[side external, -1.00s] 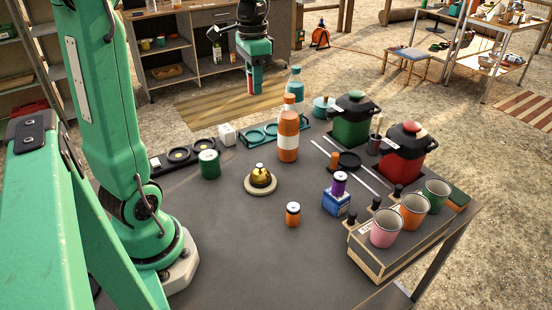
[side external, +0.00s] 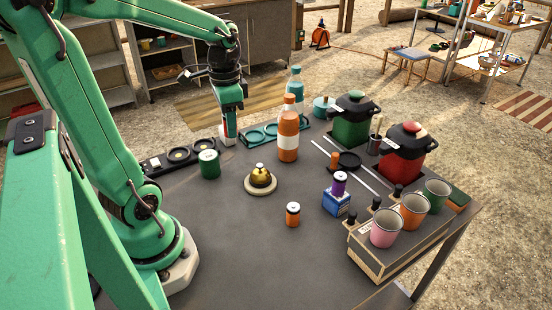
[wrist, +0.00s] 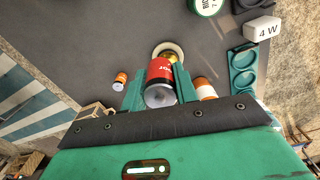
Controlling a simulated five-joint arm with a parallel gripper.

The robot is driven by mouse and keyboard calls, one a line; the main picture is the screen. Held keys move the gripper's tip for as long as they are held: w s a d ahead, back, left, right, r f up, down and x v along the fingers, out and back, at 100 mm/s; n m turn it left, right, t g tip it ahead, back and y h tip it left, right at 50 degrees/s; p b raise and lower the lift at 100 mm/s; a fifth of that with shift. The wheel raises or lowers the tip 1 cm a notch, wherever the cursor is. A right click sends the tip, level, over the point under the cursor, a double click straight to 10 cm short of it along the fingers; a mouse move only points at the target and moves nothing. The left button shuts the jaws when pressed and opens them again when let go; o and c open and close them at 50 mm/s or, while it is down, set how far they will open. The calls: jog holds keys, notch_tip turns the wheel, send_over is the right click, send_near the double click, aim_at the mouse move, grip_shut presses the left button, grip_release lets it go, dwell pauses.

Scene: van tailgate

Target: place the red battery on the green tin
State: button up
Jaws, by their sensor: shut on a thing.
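The green tin (side external: 209,164) stands upright on the dark table, left of the bell. Its pale lid shows at the top edge of the wrist view (wrist: 205,5). My gripper (side external: 229,122) is above the table's back edge, behind and slightly right of the tin. In the wrist view my gripper (wrist: 160,82) is shut on the red battery (wrist: 160,73), with one green finger on each side of it. The battery is apart from the tin. In the side view the battery is mostly hidden by the fingers.
A white block (wrist: 262,30) lies near the tin. A gold bell (side external: 260,178), an orange bottle (side external: 288,138) and a teal ring holder (side external: 258,136) are to the right. A black ring tray (side external: 170,160) is to the left. The table's front middle is clear.

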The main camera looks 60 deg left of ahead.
jog(key=shift+f, duration=0.45)
send_over(208, 155)
notch_tip(208, 155, down, 7)
jog(key=shift+f, duration=0.1)
jog(key=shift+f, duration=1.9)
jog(key=shift+f, duration=0.15)
jog(key=o, duration=1)
jog(key=shift+o, duration=0.2)
